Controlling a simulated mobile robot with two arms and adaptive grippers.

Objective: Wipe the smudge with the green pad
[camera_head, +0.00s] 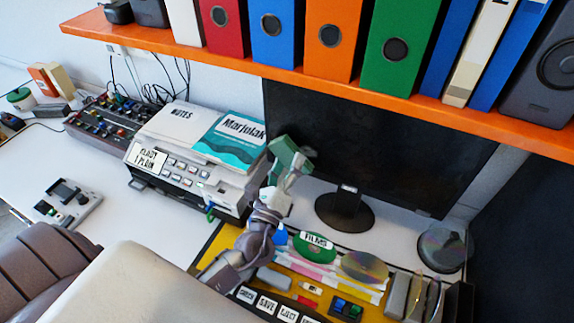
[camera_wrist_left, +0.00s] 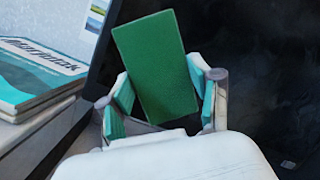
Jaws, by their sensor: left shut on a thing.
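The green pad (camera_head: 284,154) is held up in front of the left part of the dark monitor screen (camera_head: 385,150). In the left wrist view the pad (camera_wrist_left: 157,62) is a flat green block, slightly tilted, between the teal-lined fingers. My left gripper (camera_head: 289,166) is shut on it; the gripper also shows in the left wrist view (camera_wrist_left: 160,88). I cannot tell whether the pad touches the screen. No clear smudge shows; a small pale mark (camera_wrist_left: 288,164) is low on the dark surface in the wrist view, and I cannot tell what it is. My right gripper is not in view.
An orange shelf (camera_head: 300,82) with binders overhangs the monitor. A printer-like machine (camera_head: 185,170) bearing books (camera_head: 232,138) stands left of the gripper. The monitor's round stand (camera_head: 345,210), a yellow mat (camera_head: 268,296) with discs and a disc spindle (camera_head: 443,250) crowd the desk below.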

